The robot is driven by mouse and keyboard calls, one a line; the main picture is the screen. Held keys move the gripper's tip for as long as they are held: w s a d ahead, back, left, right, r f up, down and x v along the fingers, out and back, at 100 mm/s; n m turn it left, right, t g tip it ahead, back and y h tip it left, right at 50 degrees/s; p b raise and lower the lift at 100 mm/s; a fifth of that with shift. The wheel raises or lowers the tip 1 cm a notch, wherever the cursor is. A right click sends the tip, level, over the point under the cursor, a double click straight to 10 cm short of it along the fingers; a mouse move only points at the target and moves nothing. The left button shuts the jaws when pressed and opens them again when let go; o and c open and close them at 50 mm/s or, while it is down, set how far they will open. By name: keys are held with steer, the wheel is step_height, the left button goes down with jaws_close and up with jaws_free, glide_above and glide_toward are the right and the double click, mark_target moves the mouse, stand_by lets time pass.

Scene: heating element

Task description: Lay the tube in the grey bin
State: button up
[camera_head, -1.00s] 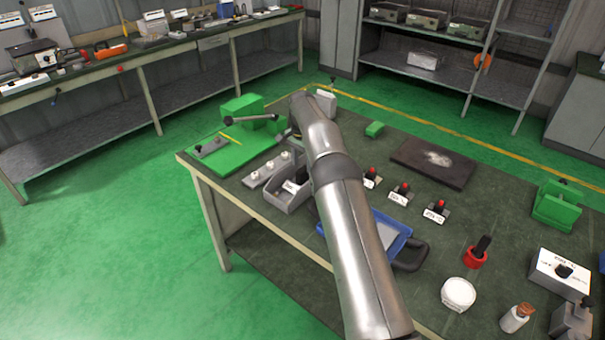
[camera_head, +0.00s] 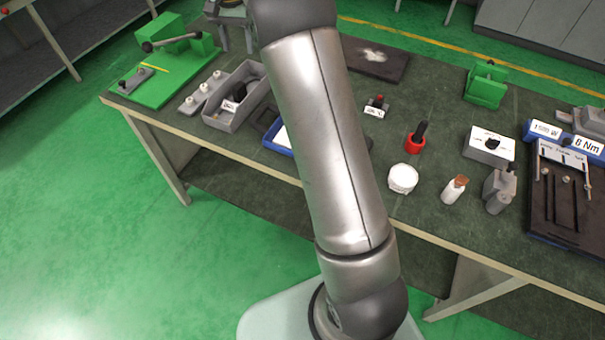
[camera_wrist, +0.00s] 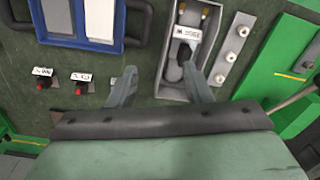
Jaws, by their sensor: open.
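The grey bin (camera_head: 247,112) stands on the green-topped bench, left of my arm in the head view. In the wrist view the grey bin (camera_wrist: 175,73) is upper right of centre. It holds a dark piece with a white label (camera_wrist: 187,35) and brass-coloured tips. My gripper (camera_wrist: 160,75) is open and empty, its fingers apart above the bench. The right finger overlaps the bin's near end in the picture; the left finger is beside it. I cannot pick out the tube with certainty.
A blue tray (camera_wrist: 128,42) lies left of the bin in the wrist view. A grey strip with several round knobs (camera_wrist: 231,57) and a green fixture (camera_wrist: 293,85) lie right of it. Red-button switches (camera_wrist: 80,88) are near the left finger. A dark panel (camera_head: 565,185) lies far right.

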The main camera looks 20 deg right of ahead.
steer(key=s+r+n, duration=0.2)
steer(key=s+n, duration=0.2)
steer(key=s, duration=1.9)
steer(key=s+f+n, duration=0.1)
steer(key=s+f, duration=0.2)
steer(key=s, duration=0.5)
steer(key=s+f+n, duration=0.1)
steer(key=s+f, duration=0.3)
steer(key=s, duration=0.5)
steer(key=shift+s+a+f+n+t, duration=0.15)
steer(key=shift+s+a+n+t, duration=0.15)
steer(key=shift+n, duration=0.1)
